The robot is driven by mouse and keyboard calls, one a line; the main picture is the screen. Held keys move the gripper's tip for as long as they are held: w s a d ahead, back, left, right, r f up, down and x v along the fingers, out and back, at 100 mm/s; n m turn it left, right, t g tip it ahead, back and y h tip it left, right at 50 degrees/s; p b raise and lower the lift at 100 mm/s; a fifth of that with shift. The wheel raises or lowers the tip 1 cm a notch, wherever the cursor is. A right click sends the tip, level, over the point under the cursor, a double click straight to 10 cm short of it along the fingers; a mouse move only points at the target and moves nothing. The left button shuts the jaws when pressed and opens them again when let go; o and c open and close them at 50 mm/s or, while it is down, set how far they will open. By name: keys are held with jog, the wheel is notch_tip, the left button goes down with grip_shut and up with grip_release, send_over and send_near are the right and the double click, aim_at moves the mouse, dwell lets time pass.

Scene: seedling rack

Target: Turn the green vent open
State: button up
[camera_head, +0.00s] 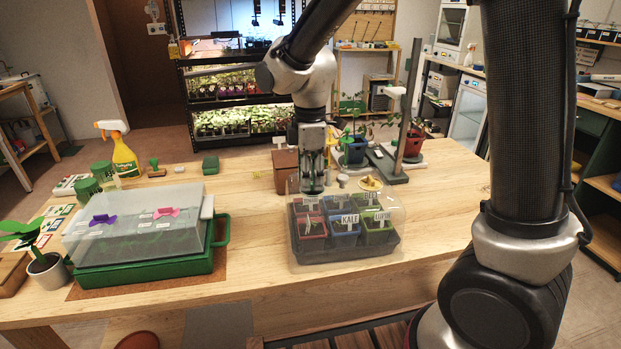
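A long propagator with a clear lid (135,243) on a green tray (150,275) stands at the left of the bench. Its lid carries a purple vent (102,219) and a pink vent (167,212). My gripper (313,188) points straight down at the back of the second clear cover (345,258), right of the propagator. That cover stands over a dark tray of labelled seedling pots. The gripper hides what lies behind its fingers, and its finger gap is too small to judge.
A yellow piece (371,183) and a small white knob (343,180) lie nearby. A spray bottle (120,157) and green jars stand at the back left. Bare wood lies between the propagator and the cover.

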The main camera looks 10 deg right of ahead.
aim_at(322, 195)
notch_tip(322, 195, up, 11)
jog(key=shift+r, duration=0.2)
dwell(0.3)
jog(key=s+d+r+m+t, duration=0.1)
jog(key=s+d+m+t, duration=0.3)
jog(key=s+d+m, duration=1.3)
jog(key=s+d, duration=0.2)
jog(key=d, duration=0.3)
jog(key=shift+s+d, duration=0.25)
jog(key=shift+s, duration=0.05)
jog(key=shift+r, duration=0.1)
dwell(0.5)
